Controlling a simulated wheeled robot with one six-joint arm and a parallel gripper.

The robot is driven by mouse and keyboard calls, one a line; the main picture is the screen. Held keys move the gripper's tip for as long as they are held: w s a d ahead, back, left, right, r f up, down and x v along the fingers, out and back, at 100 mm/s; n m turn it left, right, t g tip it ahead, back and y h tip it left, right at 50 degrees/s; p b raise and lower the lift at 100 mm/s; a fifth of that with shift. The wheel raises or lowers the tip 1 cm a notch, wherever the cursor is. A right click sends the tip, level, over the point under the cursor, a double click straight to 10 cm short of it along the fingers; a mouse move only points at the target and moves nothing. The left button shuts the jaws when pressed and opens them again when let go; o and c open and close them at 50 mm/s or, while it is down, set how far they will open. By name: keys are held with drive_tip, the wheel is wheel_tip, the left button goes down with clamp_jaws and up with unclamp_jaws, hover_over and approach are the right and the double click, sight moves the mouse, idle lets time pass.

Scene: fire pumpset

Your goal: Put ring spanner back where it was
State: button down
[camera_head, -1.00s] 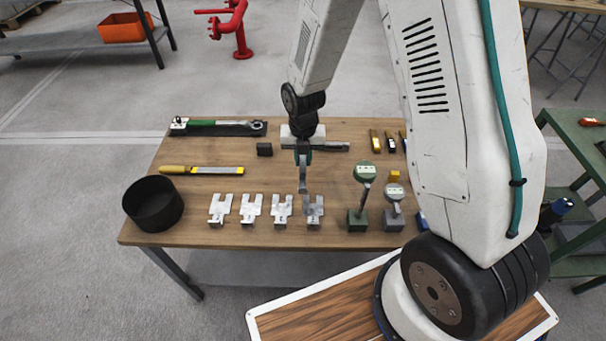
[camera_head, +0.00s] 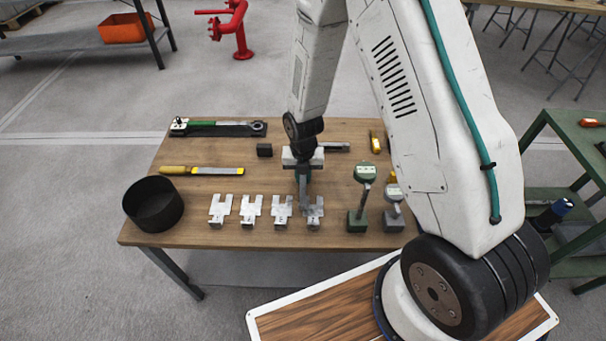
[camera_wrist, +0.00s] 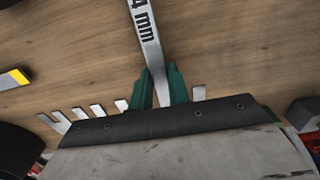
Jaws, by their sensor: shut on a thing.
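My gripper (camera_head: 303,190) is low over the table, just behind the right-hand slotted metal plate. In the wrist view its green fingers (camera_wrist: 160,88) are shut on a flat steel bar marked "4 mm", which I take to be the ring spanner (camera_wrist: 146,42). The bar runs from between the fingers out past the top edge, so its far end is out of that view. In the head view the spanner is mostly hidden by my gripper. I cannot tell whether it touches the table (camera_head: 215,240).
A file (camera_head: 215,170), a small black block (camera_head: 264,150) and a green-handled wrench (camera_head: 205,124) lie farther back.

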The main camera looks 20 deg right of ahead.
drive_tip(key=shift+f, duration=0.15)
drive_tip(key=c, duration=1.3)
unclamp_jaws()
drive_tip(key=shift+c, duration=0.2)
wheel_tip(320, 180, up, 13)
wheel_tip(320, 180, up, 10)
drive_tip(key=m, duration=0.7)
hover_over(303, 178)
drive_tip(key=s+d, duration=0.1)
drive_tip(key=s, duration=0.3)
drive_tip(key=s+d+r+m, duration=0.1)
drive_tip(key=s+r+m, duration=0.7)
drive_tip(key=s+m, duration=0.3)
drive_tip(key=s+d+r+m+t, duration=0.1)
drive_tip(key=s+d+r+m, duration=0.1)
drive_tip(key=s+r+m, duration=0.7)
drive_tip(key=s+m, duration=0.2)
drive_tip(key=m, duration=0.2)
drive_tip(key=shift+s+d+m, duration=0.25)
drive_tip(key=shift+s+m, duration=0.05)
drive_tip(key=shift+s, duration=0.1)
